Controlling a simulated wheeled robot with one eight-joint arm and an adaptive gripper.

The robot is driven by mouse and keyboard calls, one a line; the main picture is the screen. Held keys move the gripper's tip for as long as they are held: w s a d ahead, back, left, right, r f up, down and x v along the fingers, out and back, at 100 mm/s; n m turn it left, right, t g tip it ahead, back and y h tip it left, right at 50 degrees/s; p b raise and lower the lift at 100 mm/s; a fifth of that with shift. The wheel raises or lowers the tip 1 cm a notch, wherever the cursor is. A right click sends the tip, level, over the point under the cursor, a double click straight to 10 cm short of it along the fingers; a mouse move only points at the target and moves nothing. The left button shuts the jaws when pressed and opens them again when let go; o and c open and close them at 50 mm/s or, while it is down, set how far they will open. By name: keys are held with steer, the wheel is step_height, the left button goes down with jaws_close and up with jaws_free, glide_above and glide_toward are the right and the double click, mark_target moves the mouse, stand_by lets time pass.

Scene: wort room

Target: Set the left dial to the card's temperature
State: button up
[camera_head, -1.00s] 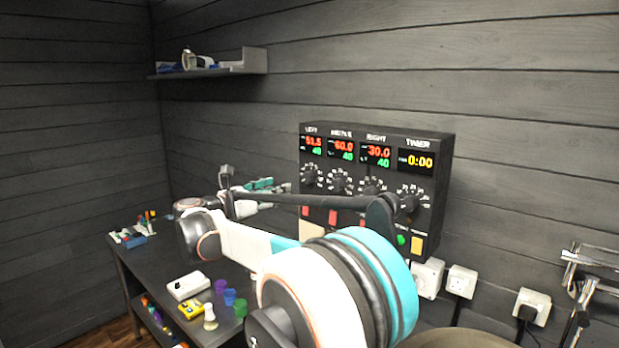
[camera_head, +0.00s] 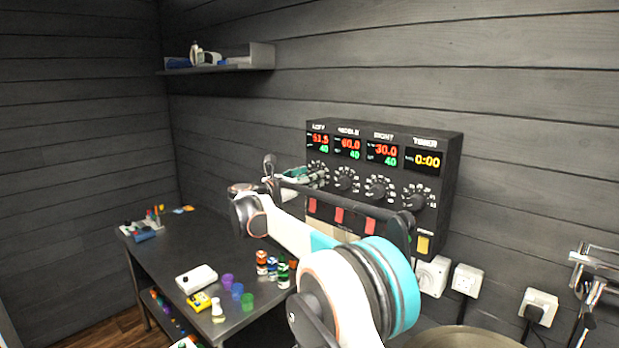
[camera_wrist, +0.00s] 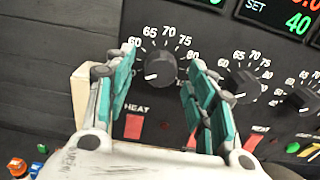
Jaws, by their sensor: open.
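The left dial (camera_wrist: 160,68) is a round black knob on the control panel, with white numbers from 60 to 80 visible around its top. Its white mark points left and slightly down. My gripper (camera_wrist: 162,58) is open, its teal fingers on either side of the dial in the wrist view; I cannot tell whether they touch it. In the head view my gripper (camera_head: 318,176) is at the panel's left side and partly covers the left dial (camera_head: 317,166). The left display (camera_head: 318,142) reads about 51.5 in red over 40 in green. A pale card-like piece (camera_wrist: 80,92) is partly hidden behind the left finger; no writing is legible.
The panel (camera_head: 452,180) also carries the middle dial (camera_wrist: 242,85), the right dial (camera_head: 379,188) and a timer dial (camera_head: 418,196). A red heat switch (camera_wrist: 134,126) is below the left dial. A dark table (camera_head: 190,245) holds small cups and boxes. A shelf (camera_head: 220,68) hangs above.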

steer(key=shift+w+d, duration=0.25)
steer(key=c, duration=1.1)
steer(key=shift+m, duration=0.3)
steer(key=shift+m+b, duration=0.95)
steer(key=shift+m, duration=10.55)
